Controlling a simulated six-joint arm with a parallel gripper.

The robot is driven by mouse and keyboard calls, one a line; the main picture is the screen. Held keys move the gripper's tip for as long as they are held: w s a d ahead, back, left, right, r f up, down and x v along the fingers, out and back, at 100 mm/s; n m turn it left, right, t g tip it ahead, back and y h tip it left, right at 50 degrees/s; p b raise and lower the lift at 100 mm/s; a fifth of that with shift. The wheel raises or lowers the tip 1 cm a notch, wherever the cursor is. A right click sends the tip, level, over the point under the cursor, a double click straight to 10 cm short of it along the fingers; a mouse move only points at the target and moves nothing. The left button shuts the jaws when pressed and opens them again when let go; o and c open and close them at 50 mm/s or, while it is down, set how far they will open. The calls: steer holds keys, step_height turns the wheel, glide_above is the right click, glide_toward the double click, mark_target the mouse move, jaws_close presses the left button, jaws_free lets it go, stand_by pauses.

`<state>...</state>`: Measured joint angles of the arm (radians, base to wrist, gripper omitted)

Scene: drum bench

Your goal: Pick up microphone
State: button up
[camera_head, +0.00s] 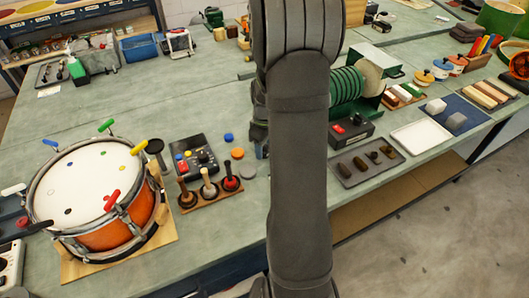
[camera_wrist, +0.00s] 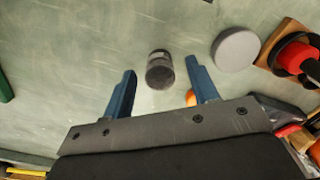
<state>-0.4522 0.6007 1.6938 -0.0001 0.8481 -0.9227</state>
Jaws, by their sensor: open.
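A short dark grey cylinder (camera_wrist: 160,73) stands on the green bench top in the wrist view. It looks like the microphone, but its shape is foreshortened and I cannot be sure. My gripper (camera_wrist: 160,68) is open, its two blue fingers apart on either side of the cylinder in the picture, with clear bench showing between. I cannot tell how high the fingers are above the bench. In the head view my arm covers most of the gripper, and only a bluish finger (camera_head: 263,151) shows at its left edge. The cylinder is not visible there.
A grey disc (camera_wrist: 236,48) lies right of the fingers, near a red-handled tool (camera_wrist: 294,56). In the head view, a wooden holder (camera_head: 212,203) with three handled tools, a button box (camera_head: 194,156) and a drum (camera_head: 93,200) stand to the left. A sample tray (camera_head: 365,161) lies right.

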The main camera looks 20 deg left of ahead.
steer(key=shift+f, duration=0.65)
steer(key=c, duration=1)
steer(key=shift+r, duration=0.15)
steer(key=shift+c, duration=0.2)
